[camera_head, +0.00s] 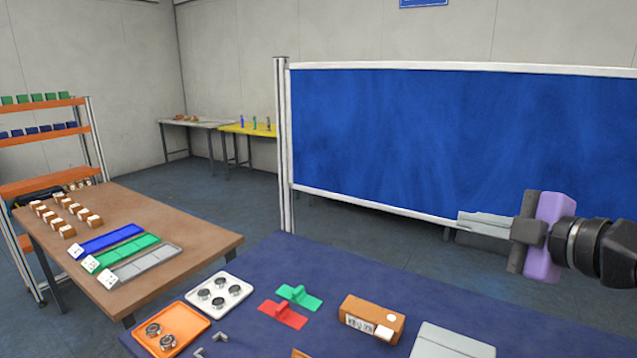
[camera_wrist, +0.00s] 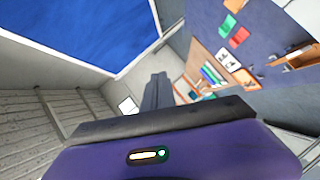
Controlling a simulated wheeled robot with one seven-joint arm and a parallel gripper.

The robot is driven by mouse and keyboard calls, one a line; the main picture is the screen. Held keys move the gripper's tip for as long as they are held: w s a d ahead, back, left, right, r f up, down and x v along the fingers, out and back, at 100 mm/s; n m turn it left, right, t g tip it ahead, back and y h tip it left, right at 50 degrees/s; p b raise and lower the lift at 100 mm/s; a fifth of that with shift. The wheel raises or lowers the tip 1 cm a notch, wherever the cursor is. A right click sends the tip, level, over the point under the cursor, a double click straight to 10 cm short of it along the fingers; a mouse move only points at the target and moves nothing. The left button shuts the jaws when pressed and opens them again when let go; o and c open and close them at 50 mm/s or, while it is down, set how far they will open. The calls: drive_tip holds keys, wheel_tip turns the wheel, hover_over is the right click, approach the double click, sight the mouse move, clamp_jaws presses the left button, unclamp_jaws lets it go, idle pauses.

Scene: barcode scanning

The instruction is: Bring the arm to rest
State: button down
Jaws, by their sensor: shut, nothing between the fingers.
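My gripper (camera_head: 487,223) is at the right of the head view, held in the air above the blue table (camera_head: 262,262) and in front of the blue board. Its fingers point left and are shut, with nothing between them. The purple gripper body also fills the bottom of the wrist view, with the closed fingers (camera_wrist: 156,92) rising from it at the centre. The wrist view is tilted and shows the tables far below and to the right.
On the blue table are an orange box (camera_head: 372,318), green (camera_head: 298,296) and red (camera_head: 283,314) pieces, a white tray (camera_head: 219,293) and an orange tray (camera_head: 172,330). A blue board (camera_head: 400,140) stands behind. A brown table (camera_head: 190,232) and orange shelves (camera_head: 45,184) are at the left.

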drive_tip(key=s+r+m+t+h, duration=0.2)
drive_tip(key=s+r+m+t, duration=0.25)
drive_tip(key=m+t, duration=0.6)
drive_tip(key=s+a+f+m+g+h, duration=0.1)
drive_tip(key=s+f+m+g+h, duration=0.3)
drive_tip(key=s+f+m+h, duration=0.95)
drive_tip(key=s+a+f+n+g+y, duration=0.2)
drive_tip(key=s+f+n+y, duration=0.1)
drive_tip(key=s+f, duration=0.6)
drive_tip(key=s+a+f+n+g+y, duration=0.3)
drive_tip(key=s+f+y, duration=0.3)
drive_tip(key=s+f, duration=0.4)
drive_tip(key=s, duration=0.6)
drive_tip(key=shift+s+a+f, duration=0.3)
drive_tip(key=shift+s+a, duration=0.05)
drive_tip(key=shift+g, duration=0.25)
